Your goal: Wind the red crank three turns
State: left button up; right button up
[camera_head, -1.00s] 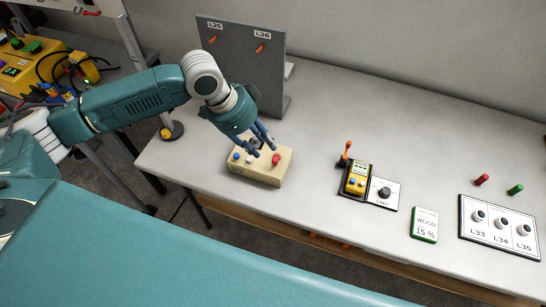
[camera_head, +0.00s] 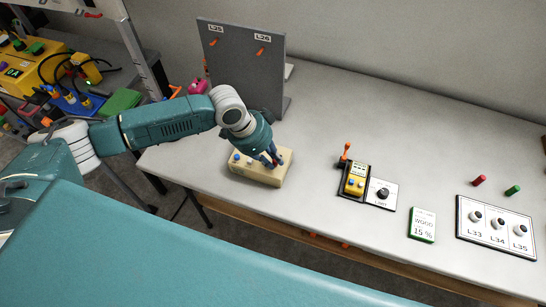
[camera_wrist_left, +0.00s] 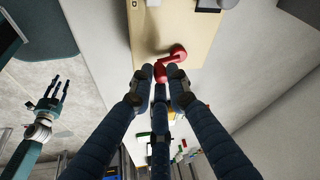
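The beige box (camera_head: 262,177) stands near the table's front left edge, with a blue and a white button on its top. The red crank (camera_wrist_left: 172,57) is on the box in the left wrist view; its knob end lies between the fingertips. In the head view my fingers largely hide the crank. My left gripper (camera_head: 273,161) is over the right part of the box, pointing down. In the left wrist view its fingers (camera_wrist_left: 160,80) are apart around the knob; firm contact does not show. My right gripper (camera_wrist_left: 50,97) hangs at the left of that view, fingers spread and empty.
A grey upright panel (camera_head: 243,65) with orange levers stands behind the box. The table between is clear.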

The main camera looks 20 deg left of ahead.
pick_arm(q)
jog(key=shift+w, duration=0.1)
grip_shut()
jog(key=shift+r, duration=0.1)
jog(key=shift+w+a+m, duration=0.1)
jog(key=shift+a+m, duration=0.1)
jog(key=shift+m, duration=0.5)
jog(key=shift+w+a+m+g+h, duration=0.15)
jog(key=shift+m+g, duration=0.1)
jog(key=shift+m, duration=0.3)
jog(key=shift+a+m+g+h, duration=0.15)
jog(key=shift+m+g, duration=0.1)
jog(key=shift+m, duration=0.6)
jog(key=o, duration=0.6)
grip_release()
jog(key=shift+o, duration=0.6)
jog(key=shift+a, duration=0.1)
